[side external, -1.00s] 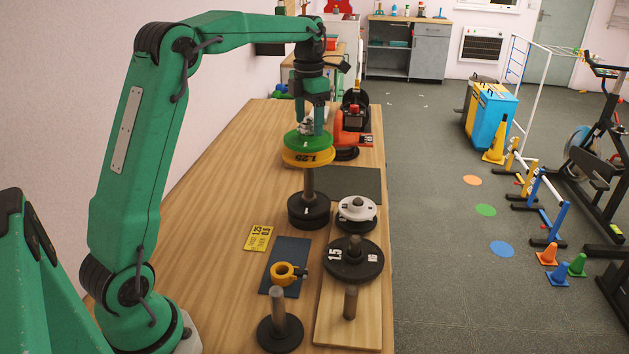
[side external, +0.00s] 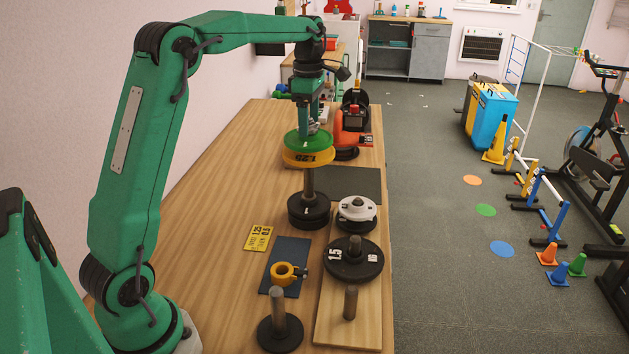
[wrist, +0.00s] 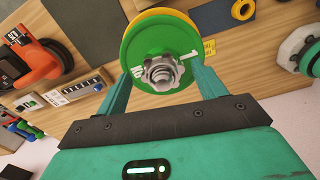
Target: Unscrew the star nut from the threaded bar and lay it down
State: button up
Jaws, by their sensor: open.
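The star nut (wrist: 161,73), grey with rounded lobes, sits around the end of the threaded bar on the face of the green plate (wrist: 153,38). My gripper (wrist: 161,78) is open, with one finger on each side of the nut and a gap showing on both sides. In the side view my gripper (side external: 312,125) points down just over the green plate, and its fingers mostly hide the nut.
An orange device (side external: 350,131) stands close behind and right of the plates. A black disc with a post (side external: 353,260) and a white-topped piece (side external: 357,210) stand nearer. A dark mat (side external: 350,183) is bare. A blue-grey mat (side external: 290,252) holds a yellow collar (side external: 284,273).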

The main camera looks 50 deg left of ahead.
jog(key=m, duration=0.3)
jog(key=shift+m, duration=2.4)
jog(key=shift+c, duration=0.2)
jog(key=shift+w, duration=0.1)
jog(key=c, duration=1)
jog(key=shift+n, duration=0.3)
